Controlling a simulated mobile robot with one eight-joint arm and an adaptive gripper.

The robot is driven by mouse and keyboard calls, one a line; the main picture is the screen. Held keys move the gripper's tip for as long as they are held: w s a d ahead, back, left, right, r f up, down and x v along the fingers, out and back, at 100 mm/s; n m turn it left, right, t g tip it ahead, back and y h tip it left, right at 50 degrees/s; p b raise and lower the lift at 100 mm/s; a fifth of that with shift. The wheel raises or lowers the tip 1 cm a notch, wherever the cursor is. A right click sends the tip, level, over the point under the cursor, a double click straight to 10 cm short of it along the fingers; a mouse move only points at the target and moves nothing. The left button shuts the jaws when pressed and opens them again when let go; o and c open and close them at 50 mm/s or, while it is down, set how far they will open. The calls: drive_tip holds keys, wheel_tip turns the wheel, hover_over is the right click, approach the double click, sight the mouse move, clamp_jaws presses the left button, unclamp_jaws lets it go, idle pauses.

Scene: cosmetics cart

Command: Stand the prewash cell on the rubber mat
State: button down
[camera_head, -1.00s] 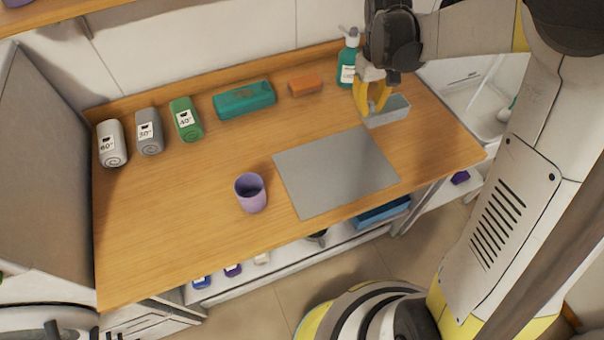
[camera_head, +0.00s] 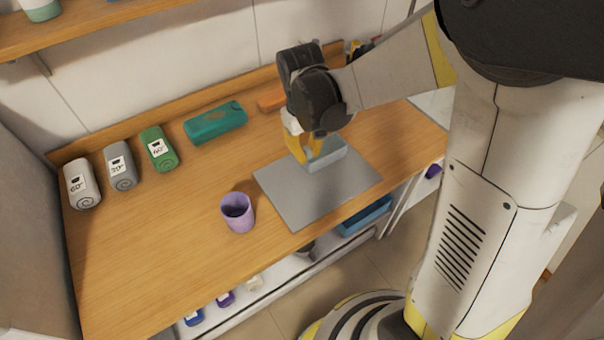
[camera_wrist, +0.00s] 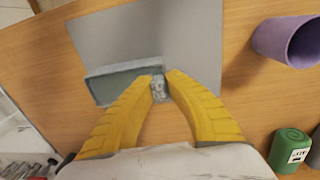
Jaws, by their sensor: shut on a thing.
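The prewash cell (camera_head: 328,154), a pale grey-blue open box, is in my gripper (camera_head: 308,158) over the back part of the grey rubber mat (camera_head: 290,195). The wrist view shows my yellow fingers (camera_wrist: 160,82) shut on a small part at one end of the cell (camera_wrist: 118,84). The cell overlaps the near edge of the mat (camera_wrist: 135,35) in that view. I cannot tell whether the cell touches the mat or hangs just above it. My fingers hide part of the cell.
A purple cup (camera_head: 238,213) stands just left of the mat. Rolled towels in white (camera_head: 82,185), grey (camera_head: 121,167) and green (camera_head: 158,149) lie at the left. The front-left wood is clear.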

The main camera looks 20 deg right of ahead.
drive_tip(key=shift+s+a+f, duration=0.7)
drive_tip(key=shift+a, duration=0.2)
drive_tip(key=shift+f+b, duration=1)
drive_tip(key=shift+f, duration=0.95)
drive_tip(key=shift+f, duration=0.2)
drive_tip(key=c, duration=1.5)
unclamp_jaws()
drive_tip(key=shift+c, duration=0.2)
drive_tip(key=shift+r, duration=0.2)
